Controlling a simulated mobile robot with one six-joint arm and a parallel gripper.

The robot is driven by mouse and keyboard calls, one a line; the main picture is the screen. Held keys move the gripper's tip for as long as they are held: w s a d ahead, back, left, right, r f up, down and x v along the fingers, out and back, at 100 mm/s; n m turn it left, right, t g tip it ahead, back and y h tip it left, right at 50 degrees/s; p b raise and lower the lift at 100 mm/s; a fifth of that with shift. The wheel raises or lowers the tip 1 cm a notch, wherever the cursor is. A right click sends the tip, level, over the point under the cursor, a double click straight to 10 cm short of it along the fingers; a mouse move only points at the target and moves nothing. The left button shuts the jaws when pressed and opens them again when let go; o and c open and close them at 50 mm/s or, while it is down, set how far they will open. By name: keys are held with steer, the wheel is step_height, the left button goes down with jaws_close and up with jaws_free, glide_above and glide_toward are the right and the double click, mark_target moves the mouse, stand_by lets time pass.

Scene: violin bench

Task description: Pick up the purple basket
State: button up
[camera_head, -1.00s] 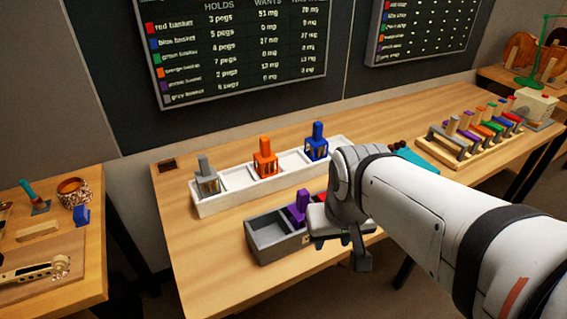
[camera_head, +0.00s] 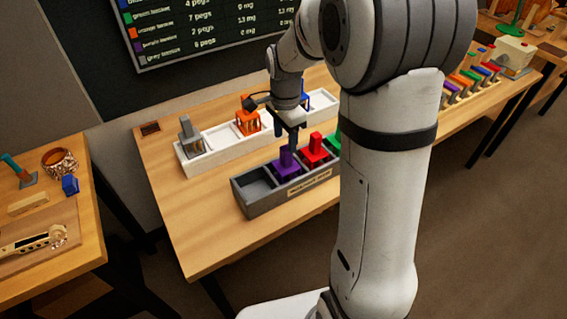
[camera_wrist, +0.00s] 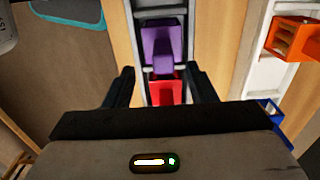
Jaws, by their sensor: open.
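The purple basket (camera_head: 286,165) sits in a compartment of the grey tray (camera_head: 262,206), with its upright handle on top. It also shows in the wrist view (camera_wrist: 160,42), ahead of and partly between the fingertips. My gripper (camera_head: 292,143) points down just above the purple basket, close to its handle. In the wrist view my gripper (camera_wrist: 161,76) is open, with nothing held between its fingers. The red basket (camera_head: 314,152) stands in the compartment to the right of the purple one; in the wrist view it (camera_wrist: 166,94) shows nearer the palm.
A green basket (camera_head: 334,140) is partly hidden by my arm. The tray's left compartment is empty. Behind it, a white tray (camera_head: 187,170) holds a grey basket (camera_head: 190,138), an orange basket (camera_head: 248,118) and a blue one (camera_head: 305,95). Bare tabletop lies left of the grey tray.

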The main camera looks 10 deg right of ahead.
mark_target(286, 147)
steer(key=f, duration=0.5)
steer(key=f+p, duration=0.1)
steer(key=f, duration=0.1)
steer(key=shift+w+d+f, duration=0.2)
steer(key=shift+w+f, duration=0.05)
steer(key=shift+f, duration=0.05)
steer(key=shift+c, duration=0.4)
jaws_close()
